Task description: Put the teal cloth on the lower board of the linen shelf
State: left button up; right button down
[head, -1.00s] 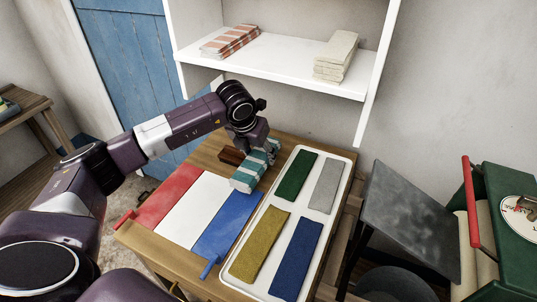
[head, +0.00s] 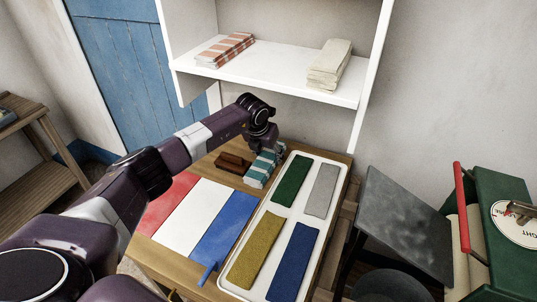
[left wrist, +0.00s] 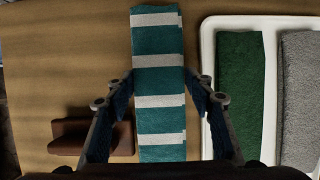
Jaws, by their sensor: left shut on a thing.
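The teal cloth (head: 264,168) is a folded strip with white stripes, on or just above the wooden table, between a brown block and the white tray. My left gripper (head: 265,146) is over its far end, shut on it. In the left wrist view the cloth (left wrist: 159,75) runs lengthwise between the fingers of the left gripper (left wrist: 161,92). I cannot tell whether it touches the table. The white linen shelf shows one board (head: 270,76) on the wall behind. Whether another board lies out of view above cannot be told. My right gripper is not in view.
Orange-striped cloths (head: 226,49) and a cream stack (head: 330,63) stand on the shelf board, with free room between them. The white tray (head: 303,159) holds several coloured strips. The brown block (head: 233,161) sits left of the cloth. A dark slanted panel (head: 402,222) stands at right.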

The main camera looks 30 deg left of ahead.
pick_arm(q)
jog(key=shift+w+f, duration=0.15)
jog(key=shift+w, duration=0.05)
jog(key=o, duration=0.9)
jog(key=shift+f, duration=0.15)
